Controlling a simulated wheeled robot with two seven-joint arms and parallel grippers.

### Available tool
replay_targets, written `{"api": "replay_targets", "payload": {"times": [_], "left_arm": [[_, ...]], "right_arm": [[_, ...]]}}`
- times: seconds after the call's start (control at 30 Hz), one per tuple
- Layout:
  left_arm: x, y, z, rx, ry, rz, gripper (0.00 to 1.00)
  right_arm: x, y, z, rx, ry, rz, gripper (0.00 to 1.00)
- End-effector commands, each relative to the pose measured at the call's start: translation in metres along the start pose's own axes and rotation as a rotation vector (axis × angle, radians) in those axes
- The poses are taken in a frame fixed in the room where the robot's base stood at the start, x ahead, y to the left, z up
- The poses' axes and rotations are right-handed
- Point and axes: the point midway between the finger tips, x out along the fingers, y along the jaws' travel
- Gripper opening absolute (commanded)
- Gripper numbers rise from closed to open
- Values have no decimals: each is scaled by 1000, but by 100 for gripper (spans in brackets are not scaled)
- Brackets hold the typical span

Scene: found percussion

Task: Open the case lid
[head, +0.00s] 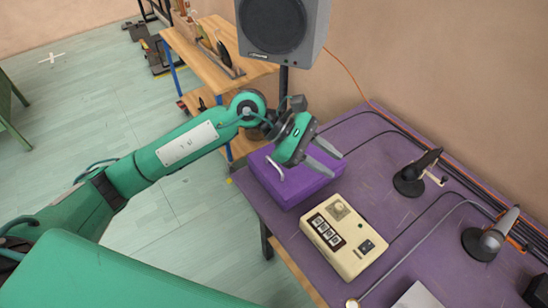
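The purple case (295,190) sits at the near left corner of the purple table, and its lid looks shut. A pale handle (275,167) shows on its left side. My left gripper (336,165) is above the case, with its two fingers apart and nothing between them. It points to the right and hides part of the case top. I cannot tell whether a finger touches the lid. My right gripper is not in view.
A cream box with switches (344,236) stands right of the case on the purple table (376,165). Two microphones on round bases (415,173) (487,238) and several cables lie farther right. A grey speaker (282,28) stands behind the case. A wooden bench (190,55) is at the back left.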

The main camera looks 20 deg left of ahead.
Motion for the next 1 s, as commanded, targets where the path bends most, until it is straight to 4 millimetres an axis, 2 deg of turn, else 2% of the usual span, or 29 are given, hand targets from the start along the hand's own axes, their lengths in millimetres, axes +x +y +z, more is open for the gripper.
{"api": "replay_targets", "payload": {"times": [0.1,0.2,0.3,0.4,0.5,0.6,0.77,1.0], "left_arm": [[-31,6,-40,184,308,-88,31],[-65,13,-69,288,542,-161,31],[-100,19,-89,347,728,-222,31],[-125,24,-99,374,850,-263,31],[-138,25,-104,383,908,-284,31],[-138,25,-109,384,923,-293,31],[-125,22,-126,380,920,-294,31],[-94,18,-167,380,916,-294,31]], "right_arm": [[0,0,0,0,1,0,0],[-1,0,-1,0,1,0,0],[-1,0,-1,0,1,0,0],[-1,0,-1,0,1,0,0],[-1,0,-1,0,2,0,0],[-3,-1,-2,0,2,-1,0],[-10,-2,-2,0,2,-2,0],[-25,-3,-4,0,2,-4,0]]}}
